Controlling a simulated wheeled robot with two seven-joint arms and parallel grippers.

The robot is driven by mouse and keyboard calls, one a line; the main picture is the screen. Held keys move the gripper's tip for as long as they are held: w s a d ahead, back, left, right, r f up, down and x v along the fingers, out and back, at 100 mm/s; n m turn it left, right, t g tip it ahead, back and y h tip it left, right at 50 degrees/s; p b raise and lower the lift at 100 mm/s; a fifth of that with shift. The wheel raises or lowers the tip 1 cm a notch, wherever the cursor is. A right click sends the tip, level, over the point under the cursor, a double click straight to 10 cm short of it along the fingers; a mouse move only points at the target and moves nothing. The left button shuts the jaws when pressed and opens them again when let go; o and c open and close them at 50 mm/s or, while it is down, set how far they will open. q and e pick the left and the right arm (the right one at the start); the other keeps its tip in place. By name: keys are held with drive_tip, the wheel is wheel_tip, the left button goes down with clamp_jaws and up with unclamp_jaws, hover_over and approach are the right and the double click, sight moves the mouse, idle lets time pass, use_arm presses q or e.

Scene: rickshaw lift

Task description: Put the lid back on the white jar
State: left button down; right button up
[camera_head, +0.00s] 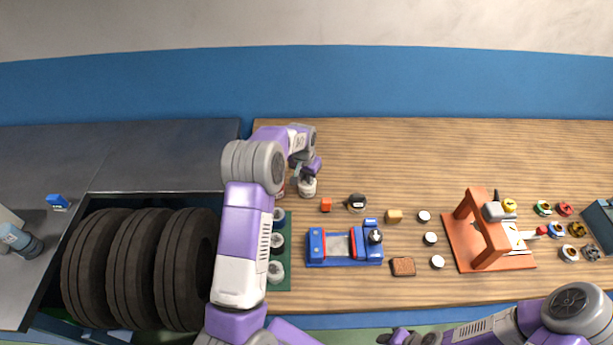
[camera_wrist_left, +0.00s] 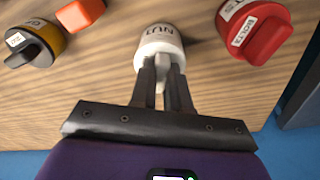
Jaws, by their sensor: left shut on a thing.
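The white jar (camera_head: 307,188) stands on the wooden bench, with a printed label that reads in part "NUT" in the left wrist view (camera_wrist_left: 161,41). My left gripper (camera_head: 309,175) is directly over it, pointing down. In the left wrist view its two dark fingers (camera_wrist_left: 162,84) are shut on the pale knob of the white lid (camera_wrist_left: 160,63). The lid is lined up with the jar; I cannot tell whether it is fully seated or a little above the rim. My right gripper (camera_head: 397,338) is at the bottom edge, and its fingers are too small to judge.
A red jar (camera_wrist_left: 259,32) stands close to the right of the white jar in the wrist view. A black and yellow jar (camera_wrist_left: 36,42) and an orange block (camera_wrist_left: 81,13) lie to the left. A blue vise (camera_head: 342,246) and an orange press (camera_head: 487,230) stand on the bench. The back of the bench is clear.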

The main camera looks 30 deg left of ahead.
use_arm(q)
drive_tip(key=shift+f, duration=0.1)
idle(0.6)
drive_tip(key=c, duration=1)
unclamp_jaws()
drive_tip(key=shift+o, duration=0.3)
drive_tip(key=o, duration=0.4)
drive_tip(key=shift+r+p, duration=2.15)
drive_tip(key=shift+r, duration=1.4)
